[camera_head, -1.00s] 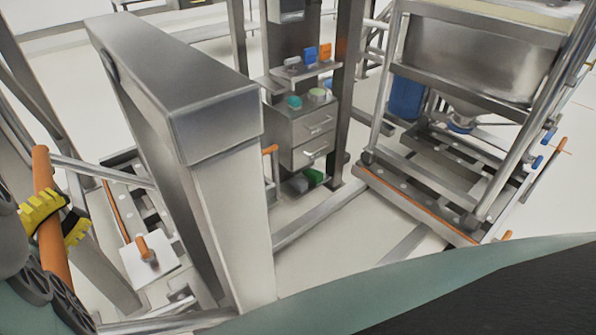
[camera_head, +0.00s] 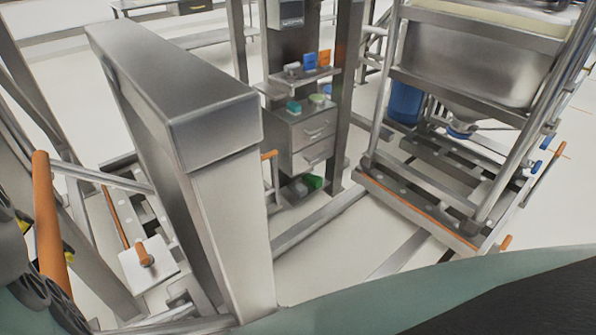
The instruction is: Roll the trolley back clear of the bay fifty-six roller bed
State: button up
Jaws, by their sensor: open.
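An orange push bar (camera_head: 48,215) stands near-upright at the left edge, apparently the trolley's handle. It joins a steel tube; most of the trolley is out of view or hidden. My gripper (camera_head: 44,242) is open at this bar, its yellow pads mostly behind it, with one edge showing on each side. I cannot tell whether they touch it. A low roller bed (camera_head: 152,215) with an orange strip and an orange lever lies behind the bar, partly hidden by a large steel column. No bay number is legible.
The steel column (camera_head: 215,125) fills the middle left. A drawer cabinet (camera_head: 305,140) stands behind it. At right, a steel bin (camera_head: 480,65) sits in a frame above another orange-edged bed (camera_head: 415,212). Pale floor (camera_head: 330,250) shows between column and right bed.

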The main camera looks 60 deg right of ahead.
jog(key=shift+v, duration=1.65)
